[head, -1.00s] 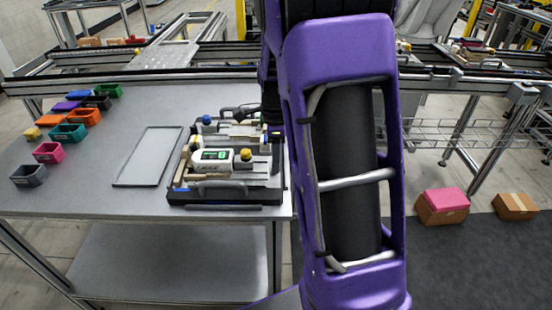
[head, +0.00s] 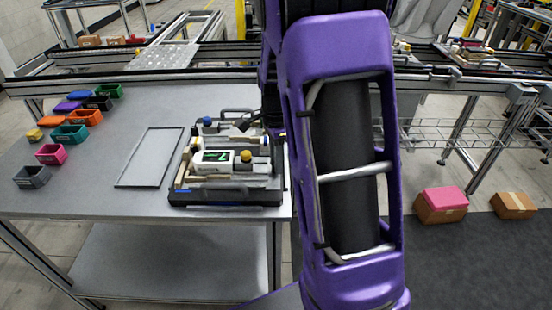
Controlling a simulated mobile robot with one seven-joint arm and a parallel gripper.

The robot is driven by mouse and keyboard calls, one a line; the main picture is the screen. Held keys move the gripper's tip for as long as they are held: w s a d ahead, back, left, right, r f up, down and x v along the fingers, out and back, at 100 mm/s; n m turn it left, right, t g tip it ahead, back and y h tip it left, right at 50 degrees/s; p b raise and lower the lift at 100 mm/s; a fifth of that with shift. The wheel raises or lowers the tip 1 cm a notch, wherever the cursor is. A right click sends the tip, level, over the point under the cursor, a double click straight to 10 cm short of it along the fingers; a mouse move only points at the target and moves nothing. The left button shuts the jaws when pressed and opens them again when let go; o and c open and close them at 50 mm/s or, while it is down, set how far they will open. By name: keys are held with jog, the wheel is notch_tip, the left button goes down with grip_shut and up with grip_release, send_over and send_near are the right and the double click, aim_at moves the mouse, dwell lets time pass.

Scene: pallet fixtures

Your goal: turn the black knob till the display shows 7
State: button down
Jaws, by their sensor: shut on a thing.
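The fixture (head: 230,196) is a dark pallet with several parts on it, near the right side of the grey table. Its white box carries a dark display (head: 216,156) with a small green figure, too small and blurred to read surely. My gripper (head: 243,125) is the small dark shape behind the white box, reaching in from the right. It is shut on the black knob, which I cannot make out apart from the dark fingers. My purple arm hides what lies to the right of the fixture.
A yellow knob (head: 246,156) and a blue knob (head: 207,121) stand close to my gripper. An empty grey tray (head: 150,184) lies left of the fixture. Several small coloured bins (head: 69,134) stand at the table's left. A conveyor rail (head: 180,82) runs behind.

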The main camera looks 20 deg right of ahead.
jog(key=c, duration=0.7)
grip_release()
notch_tip(320, 180, up, 17)
jog(key=p, duration=0.2)
jog(key=shift+r+p, duration=0.2)
jog(key=shift+p, duration=0.2)
